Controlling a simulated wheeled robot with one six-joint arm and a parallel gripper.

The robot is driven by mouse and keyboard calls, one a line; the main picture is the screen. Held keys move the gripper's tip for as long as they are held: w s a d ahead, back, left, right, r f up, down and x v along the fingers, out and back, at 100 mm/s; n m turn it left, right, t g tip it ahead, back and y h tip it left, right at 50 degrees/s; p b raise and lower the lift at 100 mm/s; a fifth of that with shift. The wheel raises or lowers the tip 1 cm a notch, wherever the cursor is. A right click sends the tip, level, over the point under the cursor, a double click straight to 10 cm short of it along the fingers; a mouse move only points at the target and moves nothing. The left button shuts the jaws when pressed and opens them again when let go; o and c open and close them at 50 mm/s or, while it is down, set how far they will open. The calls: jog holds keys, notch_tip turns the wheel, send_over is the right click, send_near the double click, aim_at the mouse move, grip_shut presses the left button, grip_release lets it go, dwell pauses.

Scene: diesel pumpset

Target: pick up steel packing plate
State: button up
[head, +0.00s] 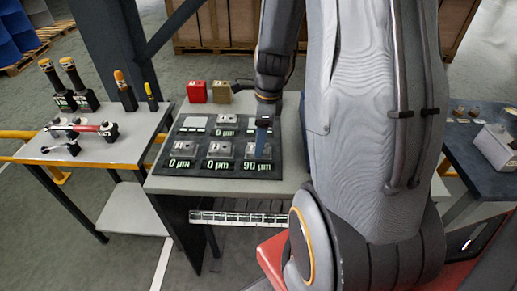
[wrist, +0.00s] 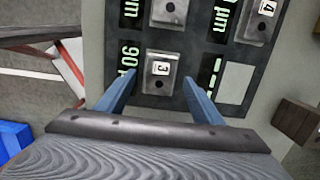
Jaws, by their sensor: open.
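A small steel plate marked 3 (wrist: 160,72) lies in its slot on a dark display board (wrist: 190,45), beside the reading 90 µm. My gripper (wrist: 158,80) is open, with one blue finger on each side of this plate. I cannot tell whether the fingers touch it. In the head view my gripper (head: 264,140) is over the lower right slot of the board (head: 180,141), partly hiding the plate there. Other steel plates (head: 218,150) sit in slots reading 0 µm. One more plate, marked 4 (wrist: 260,20), shows in the wrist view.
A red block (head: 196,92) and a tan block (head: 222,92) stand behind the board. A side table (head: 125,148) at left holds several tools with dark and orange handles. A dark table (head: 480,150) at right carries a pale box (head: 495,148).

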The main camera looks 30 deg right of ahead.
jog(key=shift+w+a+f, duration=0.1)
jog(key=shift+f, duration=1.05)
jog(key=shift+c, duration=0.4)
jog(key=c, duration=1.4)
jog(key=shift+r, duration=0.2)
notch_tip(320, 180, up, 10)
jog(key=b, duration=0.1)
jog(key=shift+f, duration=0.15)
